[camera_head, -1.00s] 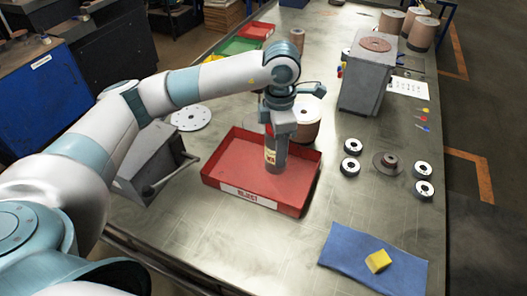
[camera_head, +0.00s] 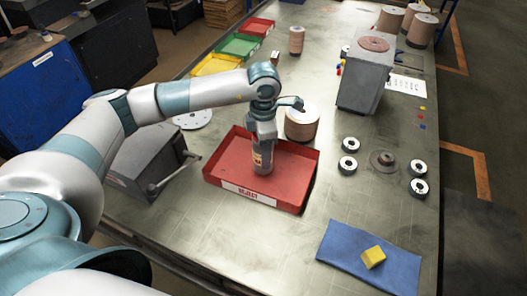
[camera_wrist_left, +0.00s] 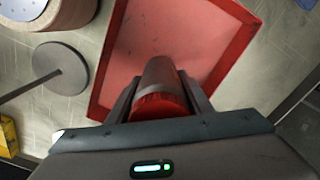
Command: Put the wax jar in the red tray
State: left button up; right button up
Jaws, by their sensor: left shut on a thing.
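The wax jar (camera_head: 262,160) is a dark grey cylinder with a pale label, upright inside the red tray (camera_head: 250,190). In the left wrist view the jar (camera_wrist_left: 158,75) shows a red ridged lid, with the tray (camera_wrist_left: 112,72) around and below it. My left gripper (camera_head: 262,143) is shut on the jar from above. Its two fingers (camera_wrist_left: 160,98) flank the jar near the lid. I cannot tell whether the jar's base touches the tray floor. My right gripper is not in view.
A wood-coloured roll (camera_head: 301,124) stands just behind the tray. A grey clamp-like box (camera_head: 150,160) with a lever is left of it. A blue cloth (camera_head: 345,262) with a yellow block (camera_head: 373,257) lies at the front right.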

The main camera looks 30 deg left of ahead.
pick_arm(q)
jog(key=shift+f, duration=0.75)
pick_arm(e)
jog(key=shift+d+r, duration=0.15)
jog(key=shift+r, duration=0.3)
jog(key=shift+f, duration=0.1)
pick_arm(q)
jog(key=shift+f, duration=0.15)
jog(key=o, duration=1.4)
jog(key=shift+o, duration=0.5)
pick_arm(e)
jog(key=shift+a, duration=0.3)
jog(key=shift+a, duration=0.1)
